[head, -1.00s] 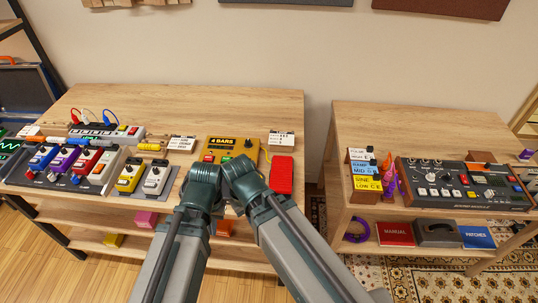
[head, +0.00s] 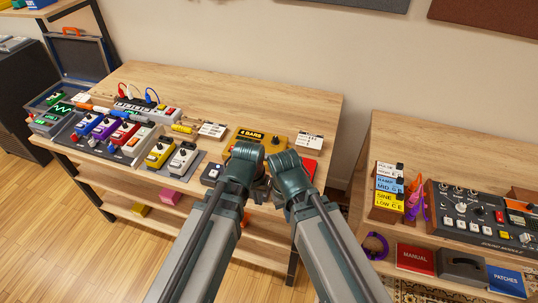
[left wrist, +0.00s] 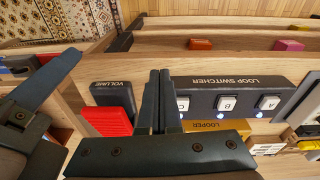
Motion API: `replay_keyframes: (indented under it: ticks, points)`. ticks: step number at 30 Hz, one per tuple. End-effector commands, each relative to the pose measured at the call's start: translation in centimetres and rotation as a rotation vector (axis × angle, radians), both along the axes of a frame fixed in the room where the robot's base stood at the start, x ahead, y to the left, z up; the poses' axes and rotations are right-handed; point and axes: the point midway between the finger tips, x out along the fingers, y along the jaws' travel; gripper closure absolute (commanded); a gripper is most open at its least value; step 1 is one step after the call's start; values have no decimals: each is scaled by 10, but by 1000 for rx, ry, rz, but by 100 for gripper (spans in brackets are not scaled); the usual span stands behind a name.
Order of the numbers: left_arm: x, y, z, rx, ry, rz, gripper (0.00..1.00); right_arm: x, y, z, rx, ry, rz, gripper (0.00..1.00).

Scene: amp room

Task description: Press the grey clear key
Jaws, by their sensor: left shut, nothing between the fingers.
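The yellow looper (head: 258,140), marked 4 BARS, stands near the front right of the left table, largely behind my arms in the head view. A strip of it (left wrist: 214,125), lettered LOOPER, shows in the left wrist view. I cannot make out the grey clear key; my arm and gripper cover much of the looper. My left gripper (left wrist: 160,76) is shut and empty, over the front of the looper area between the red pedal and the loop switcher. Part of what looks like my right gripper (left wrist: 40,92) shows at the left there; its jaws cannot be judged.
The loop switcher (left wrist: 240,83) has lit white keys beside my left fingers. The red volume pedal (left wrist: 107,121) lies on their other side. A pedal board (head: 110,137) and label cards (head: 212,130) share the table. A second table at right holds a sound module (head: 480,213).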

Motion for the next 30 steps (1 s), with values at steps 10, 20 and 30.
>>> replay_keyframes:
  ticks: [10, 20, 30]
  points:
    - [162, -31, 68, -438, -333, 277, 100, 0, 0, 24, 0, 0, 0, 100]
    - [200, -27, 93, -554, -427, 371, 100, 0, 0, 27, 0, 0, 0, 100]
    - [200, -27, 91, -552, -427, 369, 100, 0, 0, 25, 0, 0, 0, 100]
